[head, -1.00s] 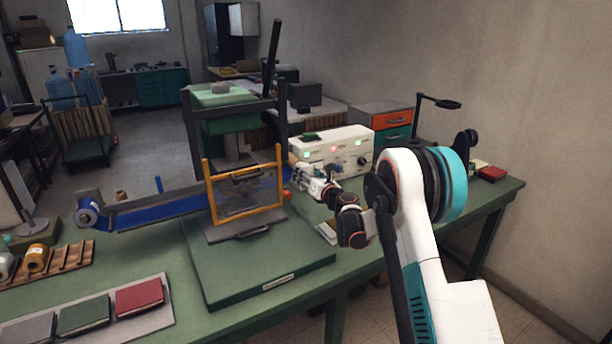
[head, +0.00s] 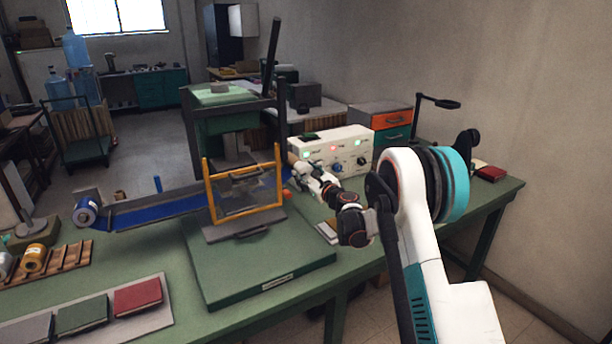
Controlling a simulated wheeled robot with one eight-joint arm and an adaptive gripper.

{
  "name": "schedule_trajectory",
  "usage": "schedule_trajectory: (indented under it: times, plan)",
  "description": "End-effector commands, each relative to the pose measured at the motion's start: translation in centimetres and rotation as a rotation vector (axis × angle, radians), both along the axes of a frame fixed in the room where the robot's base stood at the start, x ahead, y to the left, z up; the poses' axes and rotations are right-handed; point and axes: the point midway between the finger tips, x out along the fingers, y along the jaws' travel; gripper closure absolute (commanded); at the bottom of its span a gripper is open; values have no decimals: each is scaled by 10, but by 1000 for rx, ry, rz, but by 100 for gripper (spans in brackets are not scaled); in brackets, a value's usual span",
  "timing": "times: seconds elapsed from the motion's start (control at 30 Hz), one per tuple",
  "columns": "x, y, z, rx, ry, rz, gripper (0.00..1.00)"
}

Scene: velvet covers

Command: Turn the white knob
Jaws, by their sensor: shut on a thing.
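A cream control box (head: 345,136) stands at the back of the green bench. Its front has a row of small lights, a blue knob (head: 337,167) and a dark knob (head: 361,161). My gripper (head: 301,168) is at the left end of this front, shut on what appears to be the white knob. My arm reaches in from the lower right.
A green press (head: 228,125) with a yellow-framed guard (head: 243,184) stands just left of my gripper. A magnifier stand (head: 437,100) is right of the box.

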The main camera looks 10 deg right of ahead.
Motion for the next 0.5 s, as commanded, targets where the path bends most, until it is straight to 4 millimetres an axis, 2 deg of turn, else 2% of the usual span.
schedule_trajectory:
  times: [0.2, 0.5]
  plan:
    - [0, -1, 0, -163, -53, 0, 76]
    - [0, -1, 1, -305, -99, 0, 76]
